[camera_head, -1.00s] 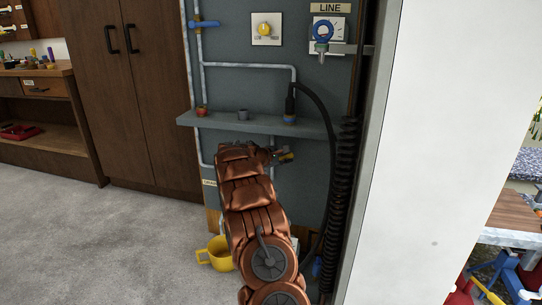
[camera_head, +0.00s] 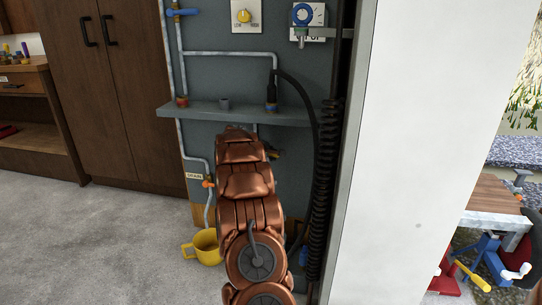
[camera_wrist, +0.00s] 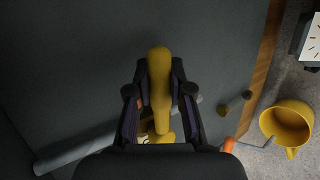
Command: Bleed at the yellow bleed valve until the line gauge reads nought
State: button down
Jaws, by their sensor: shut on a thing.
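The yellow bleed valve handle (camera_wrist: 159,80) stands between the two dark fingers of my gripper (camera_wrist: 159,76) in the wrist view. The fingers are shut on it from both sides. In the head view only a small yellow bit (camera_head: 274,154) shows past my copper arm, under the shelf; my gripper is mostly hidden there.
A yellow mug (camera_head: 204,246) stands on the floor under the orange drain valve (camera_head: 208,183); it also shows in the wrist view (camera_wrist: 288,122). A grey shelf (camera_head: 235,113) crosses the panel above my arm. A black coiled hose (camera_head: 322,190) hangs close on the right.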

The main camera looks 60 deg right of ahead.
jog(key=shift+f, duration=0.1)
jog(key=c, duration=1)
grip_release()
jog(key=shift+c, duration=0.2)
jog(key=shift+a, duration=0.1)
jog(key=v, duration=1.2)
